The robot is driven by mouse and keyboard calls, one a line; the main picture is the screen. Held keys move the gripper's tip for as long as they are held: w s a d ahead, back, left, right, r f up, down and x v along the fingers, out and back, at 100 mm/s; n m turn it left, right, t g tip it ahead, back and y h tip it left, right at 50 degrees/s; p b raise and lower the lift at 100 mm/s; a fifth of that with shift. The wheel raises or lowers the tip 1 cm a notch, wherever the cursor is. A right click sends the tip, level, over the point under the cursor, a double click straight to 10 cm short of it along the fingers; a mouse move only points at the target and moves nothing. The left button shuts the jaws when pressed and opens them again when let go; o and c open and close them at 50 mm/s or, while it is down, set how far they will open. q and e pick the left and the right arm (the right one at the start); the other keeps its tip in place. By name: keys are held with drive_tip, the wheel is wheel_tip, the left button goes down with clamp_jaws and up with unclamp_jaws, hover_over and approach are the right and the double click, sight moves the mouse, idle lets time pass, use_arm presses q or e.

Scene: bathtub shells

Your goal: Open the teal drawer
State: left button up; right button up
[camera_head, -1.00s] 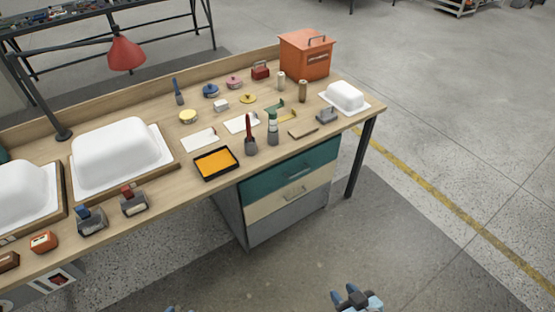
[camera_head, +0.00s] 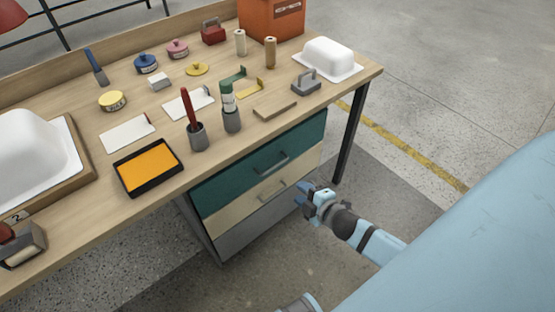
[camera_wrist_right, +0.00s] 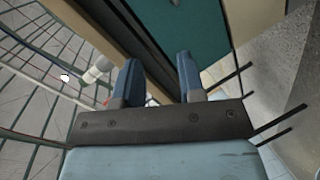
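The teal drawer (camera_head: 225,187) is the top drawer of the unit under the workbench, and its front looks flush. Its grey bar handle (camera_head: 271,164) is in plain view near the middle of the front. My right gripper (camera_head: 305,193) is below and to the right of that handle, in front of the lower drawers and apart from the handle. In the right wrist view its two fingers (camera_wrist_right: 158,68) are spread with nothing between them, and a teal panel (camera_wrist_right: 190,28) shows beyond them.
A cream drawer (camera_head: 235,207) and a grey drawer (camera_head: 240,235) lie below the teal one. The workbench (camera_head: 250,130) overhangs them and carries a black tray (camera_head: 148,167), brush holders and small tins. A dark table leg (camera_head: 350,135) stands to the right. Floor in front is clear.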

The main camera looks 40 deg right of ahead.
sight(276, 165)
drive_tip(key=w+d+f+n+b, duration=0.4)
drive_tip(key=f+b, duration=0.1)
drive_tip(key=shift+n+t, duration=0.3)
drive_tip(key=shift+t, duration=0.2)
drive_tip(key=b+x, duration=0.2)
drive_tip(key=x, duration=1.2)
drive_tip(key=shift+w+a+f, duration=0.1)
drive_tip(key=shift+f, duration=0.05)
use_arm(q)
drive_tip(key=shift+t+h, duration=0.4)
drive_tip(key=shift+t, duration=0.3)
drive_tip(key=f, duration=0.1)
drive_tip(key=w+d+f, duration=0.1)
drive_tip(key=f, duration=0.1)
drive_tip(key=shift+w+d+f, duration=0.15)
drive_tip(key=shift+w+d, duration=0.15)
drive_tip(key=shift+d, duration=0.05)
use_arm(e)
clamp_jaws()
